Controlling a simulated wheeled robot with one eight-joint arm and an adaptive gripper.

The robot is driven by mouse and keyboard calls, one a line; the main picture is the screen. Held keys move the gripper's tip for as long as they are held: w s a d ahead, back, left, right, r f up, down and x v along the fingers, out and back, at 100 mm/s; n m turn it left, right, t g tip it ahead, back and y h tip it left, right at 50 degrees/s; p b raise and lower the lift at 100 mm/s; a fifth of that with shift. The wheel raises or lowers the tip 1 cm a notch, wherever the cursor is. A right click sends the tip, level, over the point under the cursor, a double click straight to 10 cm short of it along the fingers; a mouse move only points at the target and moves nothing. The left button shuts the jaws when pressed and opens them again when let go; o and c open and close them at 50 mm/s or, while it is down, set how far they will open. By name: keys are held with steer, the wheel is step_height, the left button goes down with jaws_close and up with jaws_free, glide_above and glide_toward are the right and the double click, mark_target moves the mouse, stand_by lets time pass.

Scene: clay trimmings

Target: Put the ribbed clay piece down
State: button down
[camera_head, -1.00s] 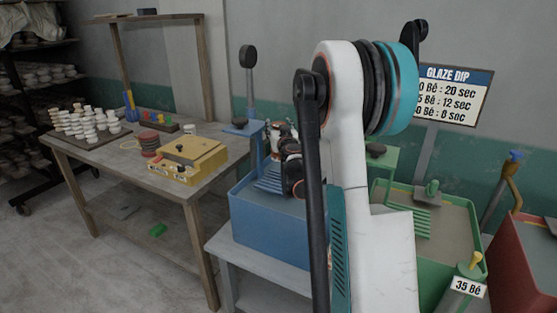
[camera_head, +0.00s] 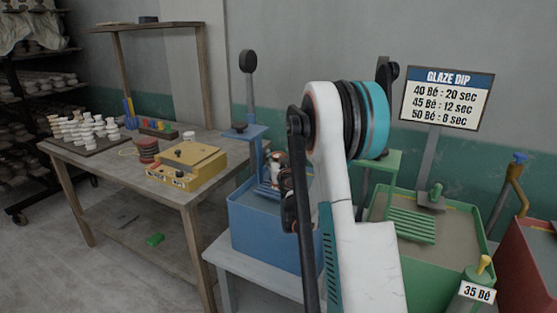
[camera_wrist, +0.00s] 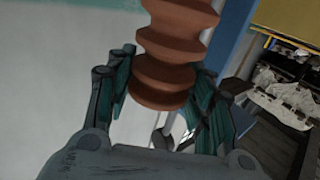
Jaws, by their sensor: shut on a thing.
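The ribbed clay piece (camera_wrist: 172,50) is reddish brown with stacked ridges and shows in the wrist view. It hangs tilted between the green-padded fingers of my gripper (camera_wrist: 163,82), which is shut on it. Its upper end runs out of the picture. In the head view my arm hides most of the gripper and the held piece, near the blue tub (camera_head: 258,225). I cannot tell there whether the piece touches anything.
A wooden table (camera_head: 110,160) at left carries a yellow box (camera_head: 188,160), a reddish ribbed stack (camera_head: 147,151) and a board of white pieces. A green tub (camera_head: 455,240) with a slatted rack (camera_head: 405,227) stands at right. A glaze sign (camera_head: 446,97) stands behind it.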

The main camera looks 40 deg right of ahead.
steer(key=shift+f, duration=0.15)
steer(key=c, duration=0.8)
jaws_free()
steer(key=shift+o, duration=0.2)
steer(key=p+v, duration=0.2)
steer(key=v, duration=1)
